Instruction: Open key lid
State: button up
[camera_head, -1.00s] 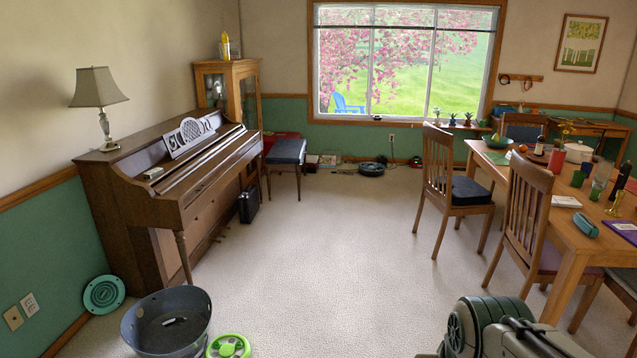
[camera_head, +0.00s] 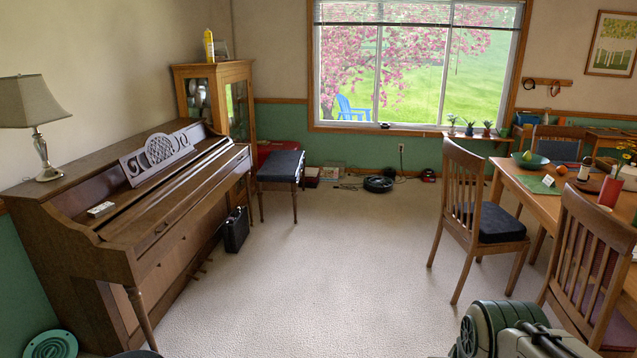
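The brown upright piano (camera_head: 170,262) stands against the left wall. Its key lid (camera_head: 175,212) shows as a long wooden panel along the front, below the music stand (camera_head: 160,152). No keys show, so the lid looks closed. A part of my arm shows at the bottom right, far from the piano. My gripper's fingers do not show.
A lamp (camera_head: 36,120) and a small light box (camera_head: 101,209) rest on the piano. A dark bench (camera_head: 281,172) and a black case (camera_head: 236,230) stand near its far end. Chairs (camera_head: 478,222) and a table stand right. The carpet (camera_head: 330,270) between is clear.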

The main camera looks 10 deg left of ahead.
aim_at(142, 224)
jog(key=u, duration=0.2)
jog(key=i, duration=1.55)
jog(key=u, duration=1)
jog(key=i, duration=1.9)
jog(key=u, duration=0.6)
